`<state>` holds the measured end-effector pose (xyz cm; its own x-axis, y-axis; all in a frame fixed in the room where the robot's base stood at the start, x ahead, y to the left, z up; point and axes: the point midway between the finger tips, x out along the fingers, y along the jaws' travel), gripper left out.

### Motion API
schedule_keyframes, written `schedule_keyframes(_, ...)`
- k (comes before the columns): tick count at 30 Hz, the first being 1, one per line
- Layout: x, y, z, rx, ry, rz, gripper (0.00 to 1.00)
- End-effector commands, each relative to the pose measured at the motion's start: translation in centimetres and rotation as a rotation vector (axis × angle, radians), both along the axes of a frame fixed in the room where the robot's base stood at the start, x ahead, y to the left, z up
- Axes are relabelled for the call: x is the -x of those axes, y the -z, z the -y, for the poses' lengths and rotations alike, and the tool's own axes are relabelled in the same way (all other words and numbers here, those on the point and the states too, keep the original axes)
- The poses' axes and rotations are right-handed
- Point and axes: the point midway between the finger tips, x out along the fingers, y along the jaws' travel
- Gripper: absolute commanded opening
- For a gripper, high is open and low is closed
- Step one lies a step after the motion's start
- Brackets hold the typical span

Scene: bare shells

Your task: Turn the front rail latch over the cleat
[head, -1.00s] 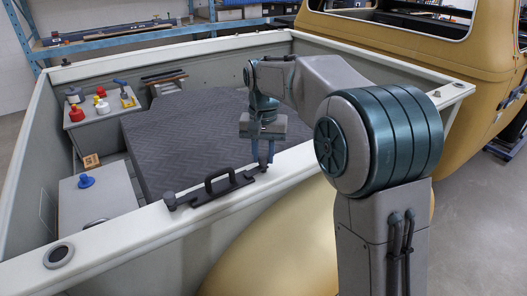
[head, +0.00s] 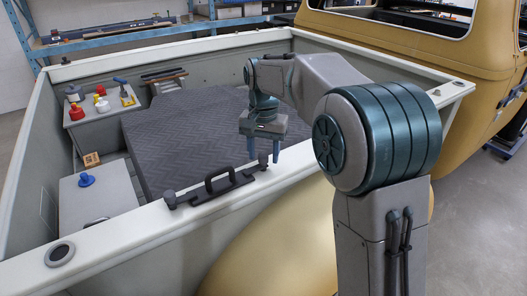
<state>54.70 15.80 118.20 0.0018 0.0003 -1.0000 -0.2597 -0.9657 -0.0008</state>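The dark latch bar (head: 231,184) with a raised handle (head: 209,181) lies along the top of the near rail (head: 132,222). A dark knob (head: 170,200) stands at its left end and a small dark post (head: 263,161) at its right end. I cannot tell which of these is the cleat, or whether the bar is hooked over it. My gripper (head: 264,155) points down above the right end of the latch. Its two fingers are apart, one on each side of the post in this view, with nothing between them that I can see gripped.
Inside the truck bed are a dark ribbed mat (head: 190,135), a side shelf (head: 100,112) with red and yellow knobs, and a grey box (head: 95,205) with a blue knob (head: 86,180). A round fitting (head: 59,254) sits on the rail's left end. The yellow cab stands right.

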Motion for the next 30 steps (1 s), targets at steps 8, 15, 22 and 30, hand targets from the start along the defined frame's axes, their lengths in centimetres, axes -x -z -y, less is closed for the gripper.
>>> schedule_keyframes(8,0.0,-0.1,0.0,0.000,-0.001,-0.001,0.47)
schedule_keyframes(15,0.0,-3.1,0.0,-0.002,-0.001,0.005,0.47)
schedule_keyframes(22,-0.1,-8.4,0.0,-0.001,0.000,0.003,0.47)
schedule_keyframes(30,-0.1,-12.6,0.0,-0.001,0.000,0.001,0.47)
